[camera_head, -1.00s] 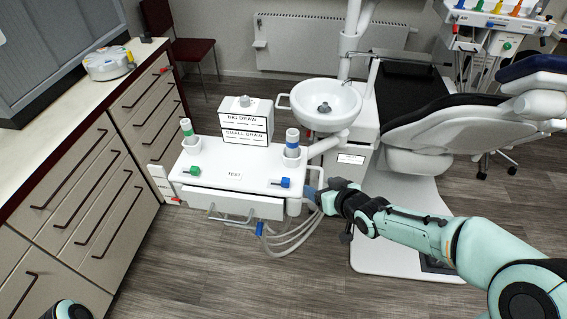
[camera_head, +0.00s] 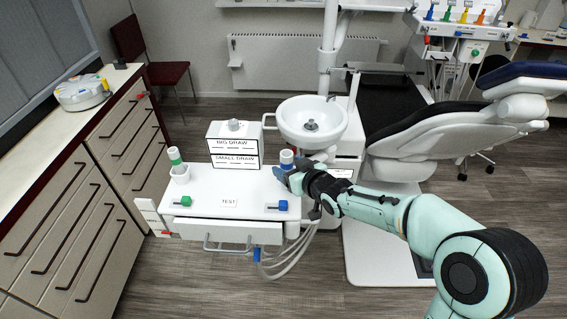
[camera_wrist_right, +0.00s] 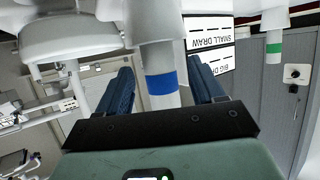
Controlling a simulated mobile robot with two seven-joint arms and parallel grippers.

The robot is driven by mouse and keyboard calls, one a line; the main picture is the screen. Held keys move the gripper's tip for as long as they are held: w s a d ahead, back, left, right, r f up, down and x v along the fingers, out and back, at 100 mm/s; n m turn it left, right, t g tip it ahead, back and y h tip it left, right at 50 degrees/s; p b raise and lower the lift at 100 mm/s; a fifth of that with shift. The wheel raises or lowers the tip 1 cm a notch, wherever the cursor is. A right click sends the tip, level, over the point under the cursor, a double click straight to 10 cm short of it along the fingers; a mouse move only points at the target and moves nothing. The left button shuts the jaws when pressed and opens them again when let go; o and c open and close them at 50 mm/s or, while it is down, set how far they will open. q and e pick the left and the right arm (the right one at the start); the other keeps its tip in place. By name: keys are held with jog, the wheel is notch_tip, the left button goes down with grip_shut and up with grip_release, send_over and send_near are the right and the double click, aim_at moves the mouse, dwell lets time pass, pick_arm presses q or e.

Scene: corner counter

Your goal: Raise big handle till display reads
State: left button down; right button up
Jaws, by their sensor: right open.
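A white display box (camera_head: 233,146) labelled BIG DRAW and SMALL DRAW stands at the back of the white unit top (camera_head: 232,184); no reading is legible. A blue-banded handle (camera_head: 286,157) stands upright at the right of the top. A green-banded handle (camera_head: 175,158), looking slimmer, stands at the left. My right gripper (camera_head: 287,172) is open at the blue-banded handle. In the right wrist view, the blue band (camera_wrist_right: 163,86) lies between the two dark blue fingers, and the display labels (camera_wrist_right: 212,52) show upside down. My left gripper is out of view.
A green lever (camera_head: 182,201), a blue lever (camera_head: 277,206) and a TEST label sit along the front edge of the top. A white basin (camera_head: 312,122) stands behind right, the dental chair (camera_head: 430,140) further right. Drawer cabinets (camera_head: 75,215) line the left.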

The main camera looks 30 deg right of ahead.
aim_at(284, 153)
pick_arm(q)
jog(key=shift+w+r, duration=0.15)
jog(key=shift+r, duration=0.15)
pick_arm(e)
jog(key=shift+x, duration=2.2)
jog(key=c, duration=1)
jog(key=shift+r, duration=0.1)
jog(key=shift+c, duration=0.3)
pick_arm(q)
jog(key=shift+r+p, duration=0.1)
jog(key=shift+p, duration=0.2)
pick_arm(e)
jog(key=shift+r, duration=0.1)
